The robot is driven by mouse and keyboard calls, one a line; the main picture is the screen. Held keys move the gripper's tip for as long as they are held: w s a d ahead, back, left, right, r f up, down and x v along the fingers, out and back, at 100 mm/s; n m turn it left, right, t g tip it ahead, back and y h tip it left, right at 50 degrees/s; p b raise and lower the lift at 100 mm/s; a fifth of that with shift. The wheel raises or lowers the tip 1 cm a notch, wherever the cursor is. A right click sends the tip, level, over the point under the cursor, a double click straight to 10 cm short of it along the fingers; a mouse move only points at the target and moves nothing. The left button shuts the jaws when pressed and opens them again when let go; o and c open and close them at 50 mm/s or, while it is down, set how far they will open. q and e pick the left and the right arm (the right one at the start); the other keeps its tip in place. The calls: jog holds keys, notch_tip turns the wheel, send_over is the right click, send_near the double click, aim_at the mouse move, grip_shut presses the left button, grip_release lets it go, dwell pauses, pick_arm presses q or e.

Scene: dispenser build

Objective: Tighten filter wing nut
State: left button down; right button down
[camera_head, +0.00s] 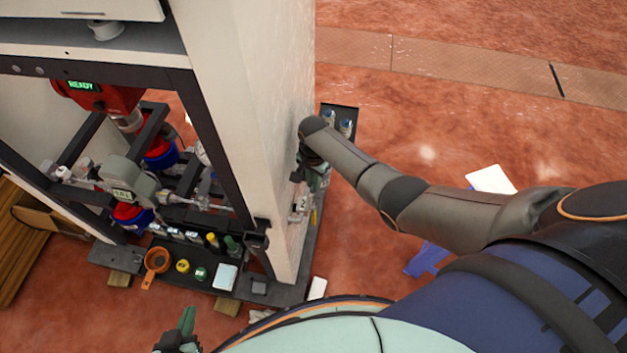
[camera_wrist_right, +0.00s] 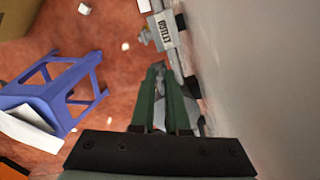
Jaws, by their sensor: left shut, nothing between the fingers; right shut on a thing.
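My right gripper (camera_wrist_right: 159,69) shows in the right wrist view with its green fingers shut at the tips, beside the pale wall of the unit. A small part is held between the tips. It is almost hidden, and I take it to be the filter wing nut. A grey box labelled OUTLET (camera_wrist_right: 167,32) sits just beyond the fingertips. In the head view my right arm reaches the outer side of the white panel (camera_head: 262,90), and its gripper is mostly hidden there. My left gripper (camera_head: 186,321) is shut and empty at the bottom, in front of the unit.
Gauges, pipes and a red READY unit (camera_head: 100,93) fill the dark frame. A blue stool-like thing (camera_wrist_right: 62,92) stands on the red floor in the wrist view. The floor at right is mostly clear.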

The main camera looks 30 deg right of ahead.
jog(key=shift+d, duration=0.1)
jog(key=c, duration=0.9)
grip_release()
notch_tip(320, 180, up, 13)
jog(key=shift+f, duration=0.2)
